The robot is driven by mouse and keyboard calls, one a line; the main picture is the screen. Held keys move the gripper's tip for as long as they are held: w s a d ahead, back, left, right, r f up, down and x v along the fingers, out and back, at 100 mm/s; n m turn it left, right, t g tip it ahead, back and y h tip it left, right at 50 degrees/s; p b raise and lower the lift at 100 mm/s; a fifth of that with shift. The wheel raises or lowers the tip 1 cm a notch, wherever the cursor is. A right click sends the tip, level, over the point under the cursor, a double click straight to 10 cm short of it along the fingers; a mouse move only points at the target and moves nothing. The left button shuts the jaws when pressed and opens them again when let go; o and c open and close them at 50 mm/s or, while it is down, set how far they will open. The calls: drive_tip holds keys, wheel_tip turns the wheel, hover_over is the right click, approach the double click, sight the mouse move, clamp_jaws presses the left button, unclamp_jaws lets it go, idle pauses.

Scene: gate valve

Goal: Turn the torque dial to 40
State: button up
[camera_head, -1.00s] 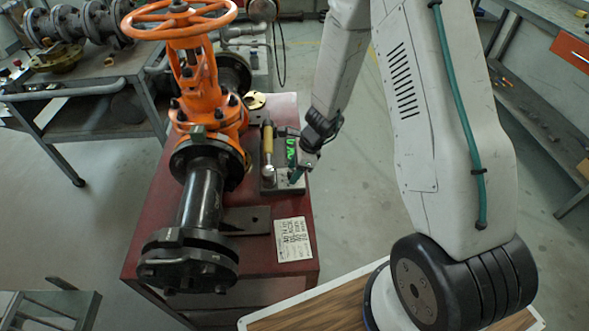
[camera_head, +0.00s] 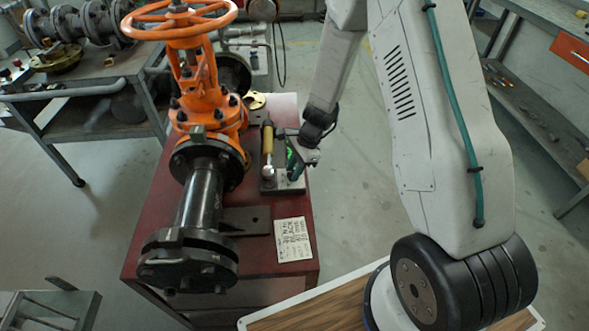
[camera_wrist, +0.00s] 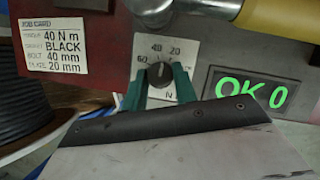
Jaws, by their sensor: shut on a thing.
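The torque dial (camera_wrist: 160,73) is a dark round knob on a pale plate marked 60, 40 and 20 in the wrist view. Its mark points roughly upward, near 40; the exact reading is too small to tell. My gripper (camera_wrist: 163,84) has its green fingertips shut on the knob, one on each side. A display (camera_wrist: 250,98) right of the dial reads "OK 0" in green. In the head view my gripper (camera_head: 294,168) is down at the tester block on the red bench and hides the dial.
A job card (camera_wrist: 53,46) reads 40 N m, BLACK, 40 mm, 20 mm.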

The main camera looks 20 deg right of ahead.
drive_tip(key=n+g, duration=0.1)
drive_tip(key=n, duration=0.3)
drive_tip(key=shift+w+n+g, duration=0.1)
drive_tip(key=shift+n+g, duration=0.3)
idle(0.4)
drive_tip(key=o, duration=1)
drive_tip(key=v, duration=0.7)
drive_tip(key=shift+w+r, duration=0.1)
drive_tip(key=shift+r, duration=0.3)
